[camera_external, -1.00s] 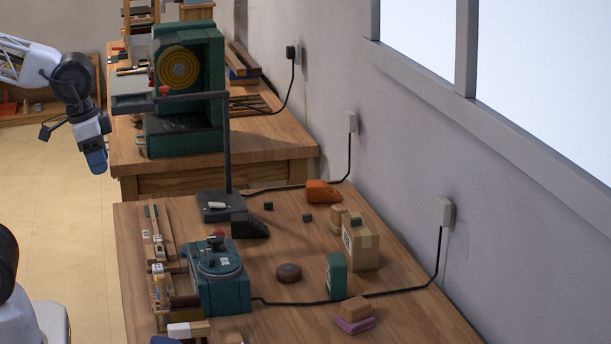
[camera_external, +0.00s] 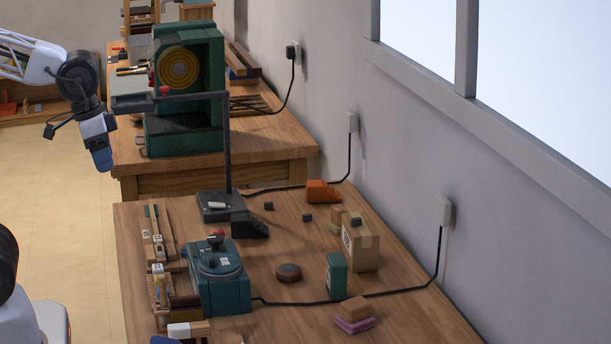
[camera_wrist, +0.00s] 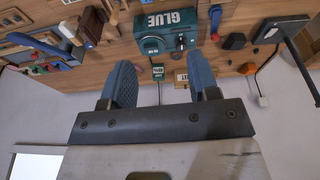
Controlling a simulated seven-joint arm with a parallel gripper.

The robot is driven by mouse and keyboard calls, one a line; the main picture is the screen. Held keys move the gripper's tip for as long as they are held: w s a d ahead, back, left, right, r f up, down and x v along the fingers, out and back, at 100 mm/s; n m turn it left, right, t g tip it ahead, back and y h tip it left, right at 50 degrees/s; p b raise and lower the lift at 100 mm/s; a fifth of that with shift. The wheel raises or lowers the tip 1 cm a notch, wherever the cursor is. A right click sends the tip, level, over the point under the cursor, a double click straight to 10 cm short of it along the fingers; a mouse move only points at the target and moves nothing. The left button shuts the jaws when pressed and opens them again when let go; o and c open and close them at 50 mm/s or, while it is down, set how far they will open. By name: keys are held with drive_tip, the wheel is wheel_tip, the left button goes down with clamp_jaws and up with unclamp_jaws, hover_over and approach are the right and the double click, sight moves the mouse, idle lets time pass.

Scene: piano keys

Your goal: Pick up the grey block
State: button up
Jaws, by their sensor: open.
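Two small dark grey blocks lie on the near workbench, one near the lamp base (camera_external: 269,206) and one farther right (camera_external: 307,218). Another small dark block (camera_external: 356,222) sits on top of the cardboard box. I cannot tell which is the grey block of the task. My gripper (camera_external: 102,160) hangs left of the benches, well away from the blocks. Its two blue fingers (camera_wrist: 160,68) are apart with nothing between them.
A teal machine (camera_external: 218,280), a cardboard box (camera_external: 362,250), a green box (camera_external: 336,275) and an orange object (camera_external: 322,191) stand on the near bench. A lamp post (camera_external: 228,150) rises at its back. A black cable (camera_external: 380,293) crosses the bench toward the wall.

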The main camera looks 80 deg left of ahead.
drive_tip(key=w+a+n, duration=0.2)
drive_tip(key=w+a, duration=0.1)
drive_tip(key=w, duration=0.4)
drive_tip(key=w+a+n, duration=0.3)
drive_tip(key=w, duration=0.5)
drive_tip(key=n+g, duration=0.3)
drive_tip(key=n, duration=0.9)
hover_over(269, 203)
wheel_tip(269, 203, down, 24)
drive_tip(key=shift+w+a+r, duration=0.1)
drive_tip(key=shift+w+a, duration=0.05)
drive_tip(key=shift+f, duration=1.3)
